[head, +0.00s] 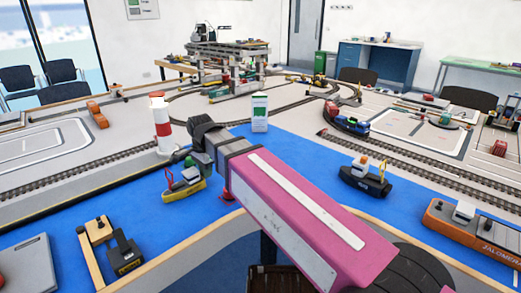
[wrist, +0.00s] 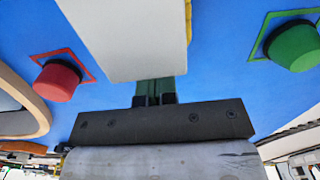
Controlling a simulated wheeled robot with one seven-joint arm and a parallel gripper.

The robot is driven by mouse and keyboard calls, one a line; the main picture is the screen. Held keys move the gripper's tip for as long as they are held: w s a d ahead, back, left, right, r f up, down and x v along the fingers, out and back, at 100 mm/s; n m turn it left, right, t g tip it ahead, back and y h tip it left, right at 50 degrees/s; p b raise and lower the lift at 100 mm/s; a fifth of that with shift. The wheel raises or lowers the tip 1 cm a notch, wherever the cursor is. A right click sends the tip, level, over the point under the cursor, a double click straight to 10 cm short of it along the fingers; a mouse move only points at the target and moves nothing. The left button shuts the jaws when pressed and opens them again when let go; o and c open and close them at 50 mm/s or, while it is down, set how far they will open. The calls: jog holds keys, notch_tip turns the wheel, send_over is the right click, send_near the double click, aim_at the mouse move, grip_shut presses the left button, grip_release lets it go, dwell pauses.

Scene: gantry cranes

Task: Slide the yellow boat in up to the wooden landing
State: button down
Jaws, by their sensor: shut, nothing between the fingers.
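The yellow boat (head: 184,190) floats on the blue water in the head view, left of my arm, with a pale cabin. The wooden landing (head: 89,262) is an L-shaped wooden piece at the lower left, apart from the boat. My gripper (wrist: 155,99) is shut and empty in the wrist view. A large white block (wrist: 130,38) with a yellow strip at its right edge lies just beyond the fingertips, probably part of the boat; I cannot tell whether they touch.
A dark boat (head: 124,254) sits beside the landing. A red buoy (wrist: 58,80) and a green buoy (wrist: 294,46) flank the gripper. A red-white lighthouse (head: 161,124) stands behind on the quay. A black boat (head: 364,181) lies right of my arm. Blue surface is clear between yellow boat and landing.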

aim_at(167, 193)
jog(key=shift+s+a, duration=5.7)
jog(key=shift+s, duration=0.05)
jog(key=shift+w+d, duration=0.1)
jog(key=shift+w+d+r, duration=0.25)
jog(key=shift+w+d, duration=0.05)
notch_tip(167, 193, up, 10)
